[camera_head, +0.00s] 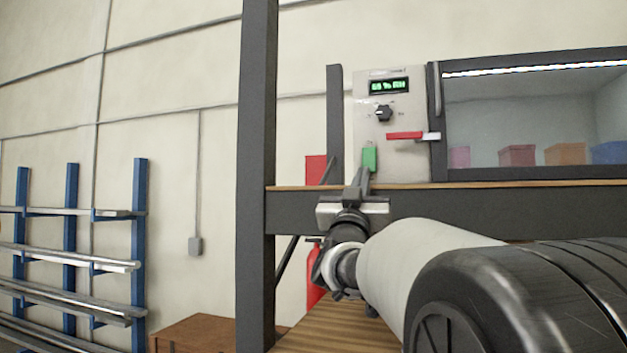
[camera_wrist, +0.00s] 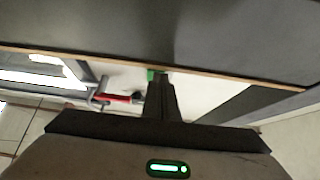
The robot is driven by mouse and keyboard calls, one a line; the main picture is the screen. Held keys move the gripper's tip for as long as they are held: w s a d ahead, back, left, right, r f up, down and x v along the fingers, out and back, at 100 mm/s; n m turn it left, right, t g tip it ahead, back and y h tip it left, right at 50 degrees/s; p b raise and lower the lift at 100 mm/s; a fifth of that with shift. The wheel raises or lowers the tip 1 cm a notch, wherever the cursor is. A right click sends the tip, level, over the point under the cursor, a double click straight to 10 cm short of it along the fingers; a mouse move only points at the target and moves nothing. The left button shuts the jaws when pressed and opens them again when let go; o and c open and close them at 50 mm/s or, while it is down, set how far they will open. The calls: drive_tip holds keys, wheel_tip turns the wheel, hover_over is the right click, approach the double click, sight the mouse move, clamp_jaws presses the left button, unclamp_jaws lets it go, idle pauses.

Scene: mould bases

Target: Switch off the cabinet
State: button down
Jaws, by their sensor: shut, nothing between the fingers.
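The cabinet (camera_head: 437,120) stands on a shelf at the right of the head view, with a light control panel (camera_head: 360,130) at its left. The panel has a lit green display (camera_head: 389,86), a black knob (camera_head: 384,114), a red lever (camera_head: 404,135) pointing sideways with a pale end, and a green part (camera_head: 370,158) low down. My gripper (camera_head: 362,180) is shut and empty, its fingertips just below or at the green part; contact is unclear. In the wrist view my fingers (camera_wrist: 160,92) partly cover the green part (camera_wrist: 152,74), and the red lever (camera_wrist: 115,97) shows to their left.
The shelf's wooden edge (camera_head: 310,187) and dark beam (camera_head: 460,210) run close to my gripper. A dark upright post (camera_head: 257,170) stands to the left. Coloured bins (camera_head: 517,155) sit behind the cabinet's window. A blue rack (camera_head: 70,220) with metal bars is far left.

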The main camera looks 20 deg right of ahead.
drive_tip(key=w+f+t+b, duration=0.1)
drive_tip(key=b, duration=0.4)
drive_tip(key=shift+d+f+h, duration=0.15)
drive_tip(key=shift+d+h, duration=0.25)
drive_tip(key=shift+w, duration=0.1)
